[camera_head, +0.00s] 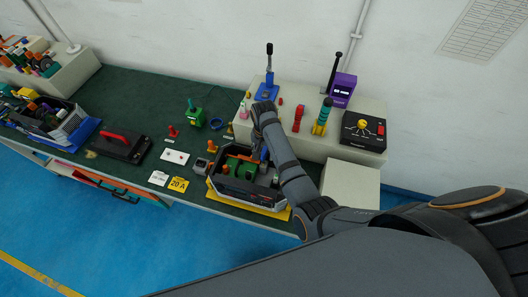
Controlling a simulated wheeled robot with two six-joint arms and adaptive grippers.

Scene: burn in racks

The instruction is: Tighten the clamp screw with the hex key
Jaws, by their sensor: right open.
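My right arm reaches in from the right, and its gripper (257,150) points down over the open dark housing (226,188). The fingers are small and partly hidden by my own arm, with nothing visibly held. The housing stands on a yellow base (268,211) at the bench's front edge and has green and grey parts inside. A clamp screw cannot be made out in it; my arm covers its right side. I cannot pick out the hex key for certain. My left gripper is not in view.
A raised pale shelf (374,159) behind holds a blue lever tool (268,88), a purple device (342,90) and a black box with a yellow knob (362,131).

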